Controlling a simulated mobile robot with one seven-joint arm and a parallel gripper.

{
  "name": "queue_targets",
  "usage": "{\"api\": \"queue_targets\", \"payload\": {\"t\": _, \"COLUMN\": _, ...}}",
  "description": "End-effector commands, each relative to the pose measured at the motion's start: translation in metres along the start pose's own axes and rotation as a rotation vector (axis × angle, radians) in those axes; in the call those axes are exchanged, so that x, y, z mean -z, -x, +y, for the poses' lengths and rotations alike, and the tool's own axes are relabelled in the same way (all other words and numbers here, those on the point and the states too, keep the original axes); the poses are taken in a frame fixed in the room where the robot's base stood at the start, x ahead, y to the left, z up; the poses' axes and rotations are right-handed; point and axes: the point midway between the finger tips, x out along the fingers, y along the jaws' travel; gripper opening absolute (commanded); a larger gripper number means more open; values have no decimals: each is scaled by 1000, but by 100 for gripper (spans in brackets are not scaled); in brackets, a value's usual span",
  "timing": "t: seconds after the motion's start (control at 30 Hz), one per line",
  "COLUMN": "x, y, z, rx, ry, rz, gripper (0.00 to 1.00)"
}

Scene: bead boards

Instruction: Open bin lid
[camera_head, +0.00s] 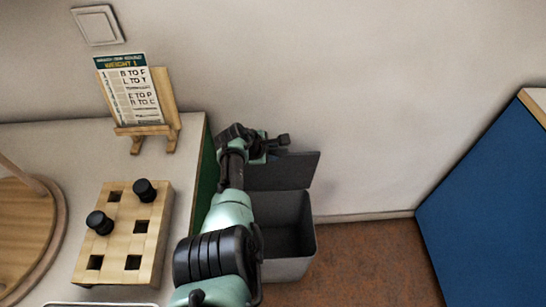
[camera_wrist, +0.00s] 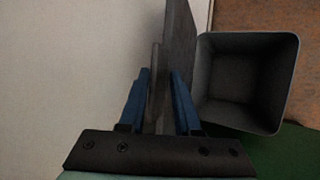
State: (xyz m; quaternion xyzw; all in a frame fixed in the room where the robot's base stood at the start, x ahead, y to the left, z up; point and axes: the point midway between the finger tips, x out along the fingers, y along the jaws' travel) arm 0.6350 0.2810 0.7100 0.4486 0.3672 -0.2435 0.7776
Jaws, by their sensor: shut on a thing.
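A grey bin (camera_head: 291,268) stands on the floor beside the table, with its mouth uncovered and its inside looking empty. Its dark lid (camera_head: 298,170) is swung up at the wall side, tilted well away from the opening. My gripper (camera_head: 279,143) is at the lid's upper edge. In the wrist view my gripper (camera_wrist: 160,88) has its blue fingers on either side of the lid (camera_wrist: 178,60), shut on it. The open bin (camera_wrist: 250,80) shows to the right of the lid there. My arm hides part of the bin's left side in the head view.
A table (camera_head: 80,145) at left holds a wooden block board (camera_head: 120,230) with two black knobs and a card (camera_head: 127,90) on a wooden stand. A blue panel (camera_head: 490,210) stands at right. Brown floor (camera_head: 365,260) between is clear. The wall is close behind the lid.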

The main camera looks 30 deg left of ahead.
Motion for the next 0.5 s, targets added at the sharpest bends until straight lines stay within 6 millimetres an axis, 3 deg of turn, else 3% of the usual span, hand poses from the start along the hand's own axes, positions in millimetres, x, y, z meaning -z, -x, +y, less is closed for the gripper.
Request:
{"api": "queue_targets", "payload": {"t": 0.37, "x": 1, "y": 0, "z": 3, "rx": -9, "ry": -3, "rz": 4, "gripper": 0}}
{"api": "queue_targets", "payload": {"t": 0.4, "x": 1, "y": 0, "z": 3, "rx": -9, "ry": -2, "rz": 4, "gripper": 37}}
{"api": "queue_targets", "payload": {"t": 0.5, "x": 1, "y": 0, "z": 2, "rx": -7, "ry": -2, "rz": 3, "gripper": 41}}
